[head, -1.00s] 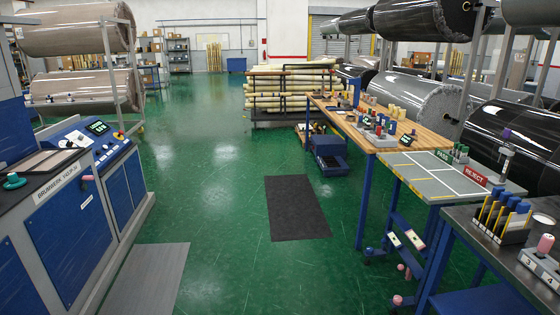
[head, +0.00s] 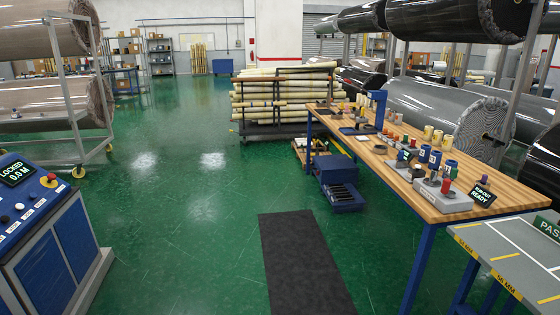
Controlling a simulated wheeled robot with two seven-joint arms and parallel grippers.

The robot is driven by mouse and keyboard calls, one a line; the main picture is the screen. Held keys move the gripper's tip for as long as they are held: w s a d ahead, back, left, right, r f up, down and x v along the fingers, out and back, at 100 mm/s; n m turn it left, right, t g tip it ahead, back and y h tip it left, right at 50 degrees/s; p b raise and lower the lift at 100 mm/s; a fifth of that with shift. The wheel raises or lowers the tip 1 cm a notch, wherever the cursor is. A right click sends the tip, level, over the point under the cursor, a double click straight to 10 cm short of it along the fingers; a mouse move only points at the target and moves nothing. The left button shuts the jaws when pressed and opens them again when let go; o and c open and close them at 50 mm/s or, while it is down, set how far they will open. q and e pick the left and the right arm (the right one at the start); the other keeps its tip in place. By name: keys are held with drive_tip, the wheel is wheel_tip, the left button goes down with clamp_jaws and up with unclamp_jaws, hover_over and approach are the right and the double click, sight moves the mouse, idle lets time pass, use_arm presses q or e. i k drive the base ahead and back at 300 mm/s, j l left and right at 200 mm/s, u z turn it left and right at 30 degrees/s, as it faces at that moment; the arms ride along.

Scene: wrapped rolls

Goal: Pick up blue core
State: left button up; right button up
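Several small blue cylinders stand upright among other parts on the wooden-topped bench (head: 485,200) at the right. One blue cylinder (head: 435,158) is near the bench's front half, and another blue one (head: 449,168) stands just right of it. They are small in the view, and I cannot tell which of them is the blue core. Neither of my grippers is in view.
A black floor mat (head: 303,265) lies ahead, with a blue step unit (head: 340,180) beside the bench. A grey marked table (head: 510,255) is at the lower right. A blue control console (head: 50,240) is at the left. Green floor between is clear.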

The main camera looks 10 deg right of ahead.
sight(425, 149)
drive_tip(key=i+z, duration=0.1)
drive_tip(key=i, duration=0.4)
drive_tip(key=i+j+z, duration=0.1)
drive_tip(key=i, duration=0.35)
drive_tip(key=i+j+z, duration=0.1)
drive_tip(key=i, duration=0.4)
drive_tip(key=i+j+z, duration=0.1)
drive_tip(key=i, duration=0.35)
drive_tip(key=i+j+z, duration=0.1)
drive_tip(key=i+z, duration=0.3)
drive_tip(key=i+j+z, duration=0.2)
drive_tip(key=z, duration=0.2)
drive_tip(key=i+j+z, duration=0.25)
drive_tip(key=z, duration=0.15)
drive_tip(key=i+j+z, duration=0.2)
drive_tip(key=j+z, duration=0.25)
drive_tip(key=i+j+z, duration=0.15)
drive_tip(key=j+z, duration=0.25)
drive_tip(key=i+j+z, duration=0.1)
drive_tip(key=j+z, duration=0.2)
drive_tip(key=j, duration=0.2)
drive_tip(key=i+j+z, duration=0.1)
drive_tip(key=j+z, duration=0.15)
drive_tip(key=j, duration=0.25)
